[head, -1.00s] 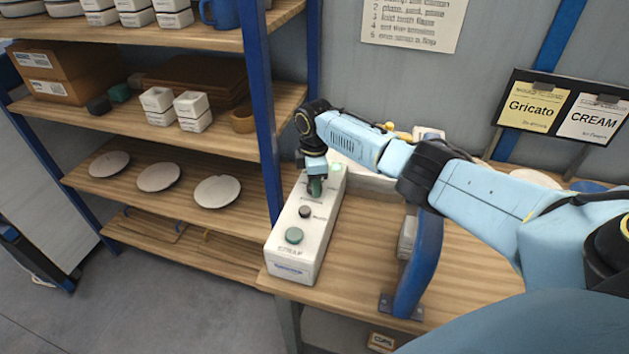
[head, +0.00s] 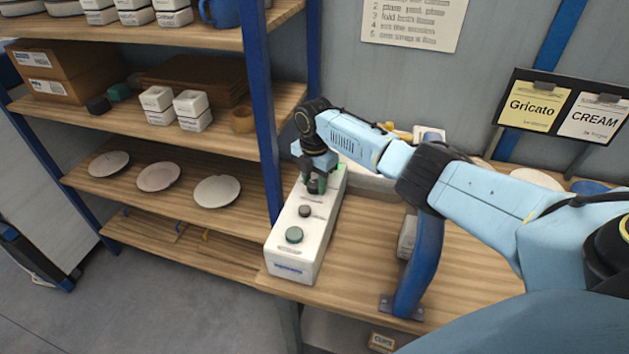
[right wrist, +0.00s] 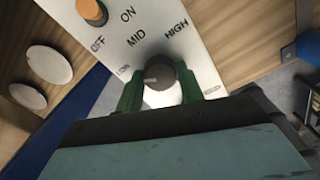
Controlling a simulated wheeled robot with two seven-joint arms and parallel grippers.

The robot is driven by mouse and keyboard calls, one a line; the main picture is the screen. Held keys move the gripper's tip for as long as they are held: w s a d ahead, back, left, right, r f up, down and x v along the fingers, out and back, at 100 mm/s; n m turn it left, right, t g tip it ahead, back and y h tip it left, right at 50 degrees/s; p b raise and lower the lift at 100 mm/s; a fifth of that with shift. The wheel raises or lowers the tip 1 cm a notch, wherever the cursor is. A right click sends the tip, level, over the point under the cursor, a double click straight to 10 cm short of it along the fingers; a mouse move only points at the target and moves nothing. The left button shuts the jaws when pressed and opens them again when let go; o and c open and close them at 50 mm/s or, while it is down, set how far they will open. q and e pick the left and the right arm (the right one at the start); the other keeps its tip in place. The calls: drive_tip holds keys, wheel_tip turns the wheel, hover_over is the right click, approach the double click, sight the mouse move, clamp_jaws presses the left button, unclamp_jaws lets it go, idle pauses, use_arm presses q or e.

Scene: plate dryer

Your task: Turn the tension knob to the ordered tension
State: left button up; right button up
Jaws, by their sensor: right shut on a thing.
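The white control box (head: 290,258) stands on the wooden bench in the head view. My right gripper (head: 316,186) points down at its top, and its fingers hide the knob there. In the right wrist view the dark round tension knob (right wrist: 162,82) sits between the green fingertips of my right gripper (right wrist: 160,90), which is shut on it. The knob's pale mark is on its left side, toward a small, partly hidden label. MID and HIGH are printed above it. My left gripper is not in view.
An orange knob (right wrist: 92,12) with OFF and ON labels is beside it. On the box are a small dark knob (head: 305,211) and a green button (head: 294,235). A blue post (head: 418,262) stands to the right. Cards read Gricato (head: 535,107) and CREAM (head: 594,121); their small print is unreadable.

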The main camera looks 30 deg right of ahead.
sight(314, 184)
drive_tip(key=shift+r, duration=0.1)
idle(0.4)
drive_tip(key=o, duration=1)
wheel_tip(314, 184, up, 13)
drive_tip(key=shift+r+b, duration=0.15)
drive_tip(key=shift+b, duration=0.15)
